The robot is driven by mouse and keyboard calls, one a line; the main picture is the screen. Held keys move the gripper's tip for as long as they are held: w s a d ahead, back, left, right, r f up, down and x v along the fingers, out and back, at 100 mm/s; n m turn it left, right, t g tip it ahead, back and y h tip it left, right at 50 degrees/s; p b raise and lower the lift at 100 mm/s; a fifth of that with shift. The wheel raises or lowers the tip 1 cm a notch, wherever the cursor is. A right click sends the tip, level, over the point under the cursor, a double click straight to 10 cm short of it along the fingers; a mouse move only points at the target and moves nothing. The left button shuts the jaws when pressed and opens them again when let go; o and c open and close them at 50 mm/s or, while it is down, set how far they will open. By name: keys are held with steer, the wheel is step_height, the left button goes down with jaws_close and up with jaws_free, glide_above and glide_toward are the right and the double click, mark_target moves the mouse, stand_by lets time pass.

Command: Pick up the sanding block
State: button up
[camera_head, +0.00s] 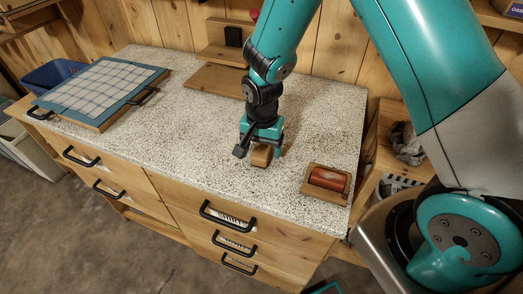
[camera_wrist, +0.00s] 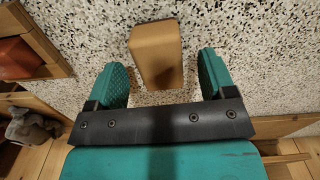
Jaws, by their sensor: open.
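The sanding block (camera_head: 262,156) is a small tan-brown block on the speckled countertop. In the wrist view the block (camera_wrist: 156,50) lies ahead of and partly between the two teal finger pads, with its near end reaching into the gap. My gripper (camera_wrist: 165,82) is open, with a visible gap on each side of the block. In the head view my gripper (camera_head: 262,150) is low over the counter at the block, and its fingers hide part of it.
A wooden tray (camera_head: 309,188) with a red-brown cylinder (camera_head: 328,179) sits to the right near the counter's front edge. A board with checked cloth (camera_head: 104,88) lies at the left. A wooden stand (camera_head: 213,81) is behind. Speckled counter (camera_head: 185,128) left of my gripper is clear.

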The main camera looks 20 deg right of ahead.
mark_target(262, 150)
steer(key=shift+f, duration=0.8)
steer(key=c, duration=1)
step_height(262, 150, up, 20)
steer(key=b, duration=0.2)
steer(key=shift+o, duration=0.3)
